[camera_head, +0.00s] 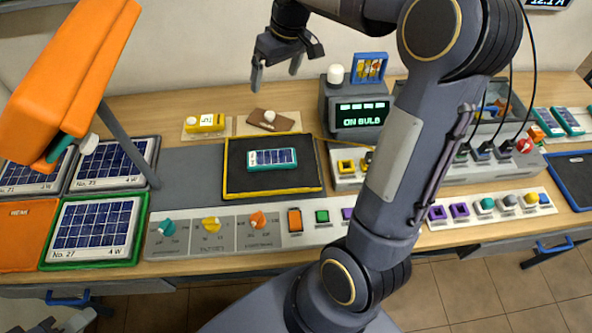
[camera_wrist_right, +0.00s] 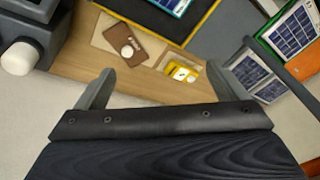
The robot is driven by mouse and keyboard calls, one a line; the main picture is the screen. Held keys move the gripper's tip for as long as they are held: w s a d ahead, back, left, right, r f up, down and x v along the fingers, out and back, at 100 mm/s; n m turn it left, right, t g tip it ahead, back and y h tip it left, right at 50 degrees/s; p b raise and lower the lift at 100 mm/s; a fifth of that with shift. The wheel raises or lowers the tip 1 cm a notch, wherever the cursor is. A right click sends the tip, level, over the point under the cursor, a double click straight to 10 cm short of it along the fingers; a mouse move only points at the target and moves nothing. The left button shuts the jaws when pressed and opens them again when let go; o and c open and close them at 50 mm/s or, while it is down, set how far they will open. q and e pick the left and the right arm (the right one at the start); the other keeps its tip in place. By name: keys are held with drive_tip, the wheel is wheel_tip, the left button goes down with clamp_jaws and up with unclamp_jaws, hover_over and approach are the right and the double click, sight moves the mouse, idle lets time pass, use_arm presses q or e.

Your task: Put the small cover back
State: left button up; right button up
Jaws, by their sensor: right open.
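A small brown cover (camera_head: 271,121) with a pale round knob lies tilted on a beige patch at the back of the bench. It also shows in the right wrist view (camera_wrist_right: 124,42). At the bottom left corner a dark and grey part, perhaps my left gripper (camera_head: 62,322), is cut off by the frame edge.
A black tray with yellow rim (camera_head: 315,187) holds a teal panel (camera_head: 272,158). A grey unit (camera_head: 357,112) reading "ON BULB" stands right of the cover. An orange lamp (camera_head: 80,65) overhangs solar panels at left. Knobs line the front; my right arm hides some.

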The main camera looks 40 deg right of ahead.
drive_tip(key=s+a+f+m+t+y, duration=0.1)
drive_tip(key=s+a, duration=0.5)
drive_tip(key=s, duration=0.6)
drive_tip(key=s+a+f+m+t+y, duration=0.1)
drive_tip(key=s+a, duration=0.5)
drive_tip(key=s, duration=0.6)
drive_tip(key=shift+s+a+f+m+t, duration=0.25)
drive_tip(key=shift+f+m+t, duration=0.2)
drive_tip(key=shift+t, duration=0.25)
